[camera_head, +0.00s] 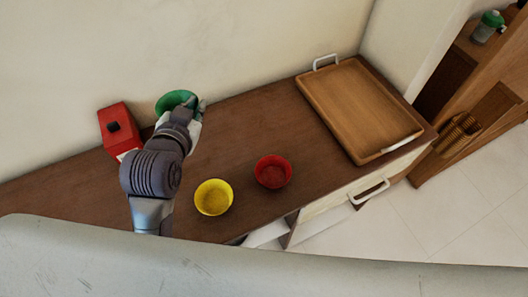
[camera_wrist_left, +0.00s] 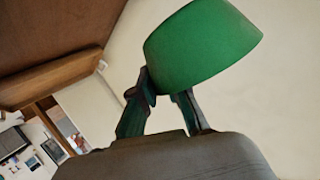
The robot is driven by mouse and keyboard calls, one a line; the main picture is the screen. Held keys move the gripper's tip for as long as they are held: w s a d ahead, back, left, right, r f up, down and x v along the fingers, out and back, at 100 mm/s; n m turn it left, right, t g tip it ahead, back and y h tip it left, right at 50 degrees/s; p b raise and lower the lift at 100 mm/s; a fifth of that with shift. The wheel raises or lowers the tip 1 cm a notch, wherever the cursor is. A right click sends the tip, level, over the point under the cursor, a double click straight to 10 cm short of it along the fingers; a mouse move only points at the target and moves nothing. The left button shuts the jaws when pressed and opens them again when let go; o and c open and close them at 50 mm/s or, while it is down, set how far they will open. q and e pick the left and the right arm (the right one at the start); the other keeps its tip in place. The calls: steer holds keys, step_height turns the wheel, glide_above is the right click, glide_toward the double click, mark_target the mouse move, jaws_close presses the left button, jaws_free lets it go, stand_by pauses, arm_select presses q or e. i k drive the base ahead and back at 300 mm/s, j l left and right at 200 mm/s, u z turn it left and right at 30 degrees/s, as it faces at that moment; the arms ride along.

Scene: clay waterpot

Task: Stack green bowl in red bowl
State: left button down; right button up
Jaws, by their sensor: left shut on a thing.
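The green bowl (camera_head: 174,100) is held by my left gripper (camera_head: 193,106), near the back wall, left of the red bowl. In the left wrist view the green bowl (camera_wrist_left: 203,45) is tilted and sits between the fingers of the left gripper (camera_wrist_left: 168,92), which are shut on it. The red bowl (camera_head: 273,172) stands upright and empty on the brown counter (camera_head: 245,130), right of the yellow bowl and apart from it. My right gripper shows in neither view.
A yellow bowl (camera_head: 213,197) stands on the counter just left of the red bowl. A red box (camera_head: 116,127) stands at the back left by the wall. A wooden tray (camera_head: 350,100) with white handles lies at the right. The counter between the arm and the tray is clear.

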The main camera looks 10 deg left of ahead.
mark_target(273, 174)
steer(key=l+u, duration=0.65)
steer(key=u, duration=0.25)
steer(key=k+l, duration=0.15)
steer(key=l, duration=0.25)
steer(key=k+l+u, duration=0.1)
steer(key=l, duration=0.25)
steer(key=k+l, duration=0.15)
steer(key=l, duration=0.25)
steer(key=k+l+u, duration=0.15)
steer(key=l, duration=0.2)
